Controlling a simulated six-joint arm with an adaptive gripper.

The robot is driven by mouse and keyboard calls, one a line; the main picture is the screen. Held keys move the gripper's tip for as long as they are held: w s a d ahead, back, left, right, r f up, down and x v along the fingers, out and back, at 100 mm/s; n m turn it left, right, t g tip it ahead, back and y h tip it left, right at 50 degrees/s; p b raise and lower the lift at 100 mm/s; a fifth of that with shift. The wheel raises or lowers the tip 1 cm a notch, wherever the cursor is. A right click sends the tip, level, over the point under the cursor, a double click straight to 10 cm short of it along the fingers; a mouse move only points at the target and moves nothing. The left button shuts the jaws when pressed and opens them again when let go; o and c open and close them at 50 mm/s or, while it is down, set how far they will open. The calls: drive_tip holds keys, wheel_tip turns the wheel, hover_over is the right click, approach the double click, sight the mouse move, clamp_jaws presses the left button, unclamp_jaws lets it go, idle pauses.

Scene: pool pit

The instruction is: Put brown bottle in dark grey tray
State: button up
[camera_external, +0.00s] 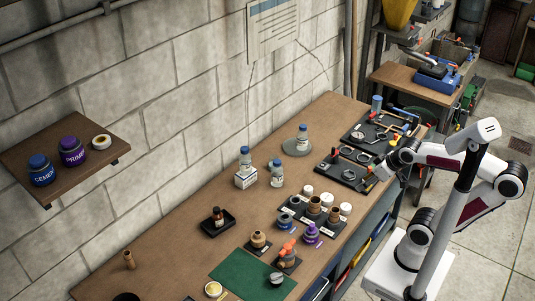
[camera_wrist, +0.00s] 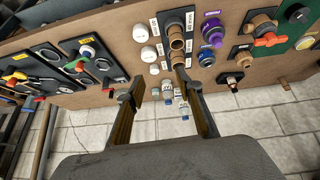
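The small brown bottle (camera_external: 217,214) with a reddish cap and a pale label stands upright inside the dark grey tray (camera_external: 231,226) on the bench, left of centre in the external view. In the wrist view a dark tray (camera_wrist: 222,77) with a small brown bottle (camera_wrist: 232,82) shows right of my fingers, partly unclear. My gripper (camera_wrist: 159,80) is open, with a wide gap between its fingers and nothing held. In the external view my gripper (camera_external: 371,183) is at the right side of the bench, well away from the tray.
White bottles with blue caps (camera_external: 276,176) stand mid-bench near the wall. Brown fittings (camera_external: 314,205) and white caps are in front of them. Tool mats (camera_external: 344,174) lie near my arm. A green mat (camera_external: 252,276) lies at the front. A wall shelf (camera_external: 76,139) holds jars.

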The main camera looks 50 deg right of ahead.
drive_tip(key=shift+g+y, duration=0.3)
drive_tip(key=shift+g, duration=0.1)
drive_tip(key=s, duration=0.1)
drive_tip(key=s+f, duration=0.1)
drive_tip(key=s, duration=0.1)
drive_tip(key=s+a, duration=0.1)
drive_tip(key=s, duration=0.1)
drive_tip(key=shift+a+f, duration=0.1)
drive_tip(key=shift+f, duration=0.1)
